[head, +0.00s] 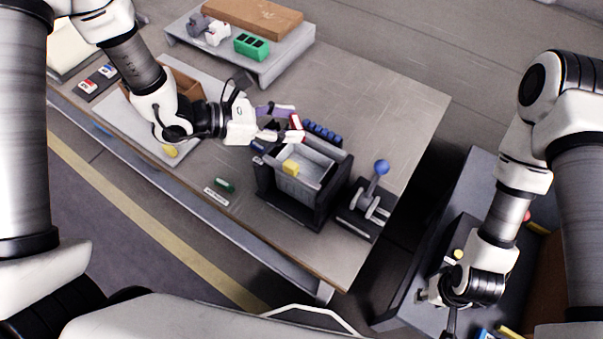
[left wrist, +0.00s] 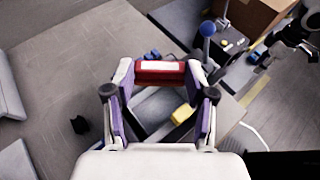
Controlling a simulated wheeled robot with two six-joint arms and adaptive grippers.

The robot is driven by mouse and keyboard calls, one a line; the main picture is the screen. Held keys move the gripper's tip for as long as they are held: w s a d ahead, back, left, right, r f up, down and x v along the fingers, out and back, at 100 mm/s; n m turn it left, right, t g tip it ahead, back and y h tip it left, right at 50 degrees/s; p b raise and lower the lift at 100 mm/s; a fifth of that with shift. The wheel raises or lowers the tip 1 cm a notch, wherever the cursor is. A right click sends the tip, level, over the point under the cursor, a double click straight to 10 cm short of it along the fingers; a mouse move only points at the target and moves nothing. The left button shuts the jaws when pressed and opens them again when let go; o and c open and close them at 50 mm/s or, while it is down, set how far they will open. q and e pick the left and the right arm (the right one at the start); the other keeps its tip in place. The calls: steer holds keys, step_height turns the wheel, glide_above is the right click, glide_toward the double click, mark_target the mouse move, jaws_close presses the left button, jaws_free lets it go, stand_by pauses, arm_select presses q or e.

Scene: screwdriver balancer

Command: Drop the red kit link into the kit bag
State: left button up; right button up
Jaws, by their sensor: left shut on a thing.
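My left gripper (head: 294,127) is shut on the red kit link (head: 297,121). In the left wrist view, the link (left wrist: 160,69) spans between the fingertips of my left gripper (left wrist: 160,76), with a pale label on its face. Below the gripper is an open grey container in a dark frame (head: 287,205), which looks like the kit bag. A yellow block (head: 291,167) lies inside it. The link appears above the container's far edge. My right gripper (head: 450,318) is low at the right; its fingers are too unclear to read.
A lever with a blue knob (head: 381,167) stands right of the container. A row of blue pieces (head: 323,132) lies behind it. A green piece (head: 225,185) lies at its left. A raised shelf (head: 285,61) holds a green block (head: 251,47). The table's far right is clear.

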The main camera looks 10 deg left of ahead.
arm_select(q)
step_height(320, 180, down, 6)
steer(key=b, duration=0.3)
steer(key=shift+w+a, duration=0.1)
steer(key=shift+r, duration=0.1)
steer(key=o, duration=1)
steer(key=shift+a, duration=0.1)
